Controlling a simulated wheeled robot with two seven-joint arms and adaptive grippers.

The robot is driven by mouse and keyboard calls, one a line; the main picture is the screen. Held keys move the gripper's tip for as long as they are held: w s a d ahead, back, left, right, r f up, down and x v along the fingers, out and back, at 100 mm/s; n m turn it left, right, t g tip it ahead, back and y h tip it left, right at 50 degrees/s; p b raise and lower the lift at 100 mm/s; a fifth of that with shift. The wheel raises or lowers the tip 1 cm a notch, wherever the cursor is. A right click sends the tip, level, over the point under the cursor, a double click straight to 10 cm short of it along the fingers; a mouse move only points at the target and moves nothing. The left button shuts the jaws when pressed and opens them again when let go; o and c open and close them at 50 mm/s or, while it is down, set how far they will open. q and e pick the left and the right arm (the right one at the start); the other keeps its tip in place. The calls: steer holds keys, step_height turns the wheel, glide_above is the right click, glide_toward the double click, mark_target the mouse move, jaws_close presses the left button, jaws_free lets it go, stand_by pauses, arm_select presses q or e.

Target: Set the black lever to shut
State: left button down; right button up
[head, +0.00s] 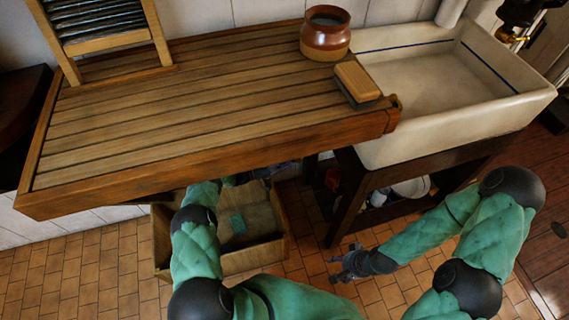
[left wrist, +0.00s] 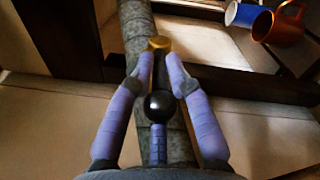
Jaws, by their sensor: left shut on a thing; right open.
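In the left wrist view, the black lever (left wrist: 160,104) shows as a dark bar ending in a round black knob. It points from a brass valve body (left wrist: 159,43) toward the camera. The valve sits on a grey pipe (left wrist: 135,22). My left gripper (left wrist: 160,62) has a finger on each side of the lever and is shut on it close to the valve. In the head view the lever is hidden under the wooden worktop, where my left arm reaches in. My right gripper (head: 350,264) is open and empty above the tiled floor.
The slatted wooden worktop (head: 200,95) overhangs my left arm. A wooden box (head: 255,262) stands below it, beside that arm. The white sink (head: 400,80) is at right on a dark stand (head: 345,195). A blue mug (left wrist: 240,14) and a copper mug (left wrist: 280,24) lie near the pipe.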

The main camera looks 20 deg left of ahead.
arm_select(q)
steer(key=shift+w+a+f+h, duration=0.1)
steer(key=shift+a+f+h, duration=0.05)
steer(key=shift+f+h, duration=0.2)
steer(key=shift+f+t+h, duration=0.15)
steer(key=shift+t+h, duration=0.3)
steer(key=shift+t, duration=0.05)
steer(key=c, duration=1.3)
jaws_free()
steer(key=shift+s+a+f, duration=0.2)
steer(key=shift+s+a, duration=0.15)
steer(key=shift+a+r+v, duration=0.1)
steer(key=shift+r+v, duration=0.35)
steer(key=shift+v, duration=2.15)
steer(key=shift+a+r+v, duration=0.1)
steer(key=shift+r+v, duration=0.4)
steer(key=shift+v, duration=2.15)
steer(key=shift+a+r+v, duration=0.1)
steer(key=shift+r+v, duration=0.35)
steer(key=shift+v, duration=2.15)
